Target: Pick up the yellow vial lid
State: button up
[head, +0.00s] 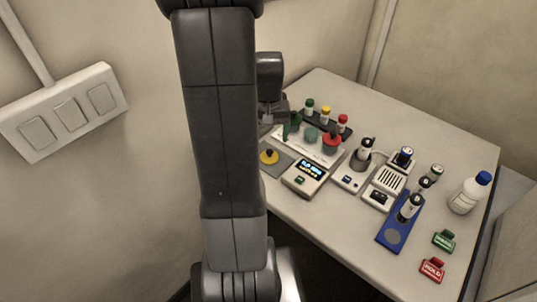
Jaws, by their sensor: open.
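A flat round yellow lid (269,157) with a black knob lies on a grey mat (280,166) at the left side of the table, near my arm. A vial with a yellow cap (326,113) stands in a dark rack at the back, between a green-capped vial (309,106) and a red-capped vial (342,121). My gripper (272,112) is above the table's back left, partly hidden behind my arm link. Its fingertips are hard to make out. It is open, and I see nothing held in it.
A scale (306,176) with a lit display stands right of the yellow lid, with green and red lidded pots behind. The table's front left is clear.

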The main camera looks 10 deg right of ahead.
aim_at(270, 151)
jog(key=shift+s+d+f+p, duration=0.15)
jog(key=shift+f+p, duration=0.15)
jog(key=shift+f, duration=1.25)
jog(key=shift+s+f+p, duration=0.1)
jog(key=shift+f+p, duration=0.15)
jog(key=shift+f, duration=1.3)
jog(key=shift+c, duration=0.3)
jog(key=c, duration=1)
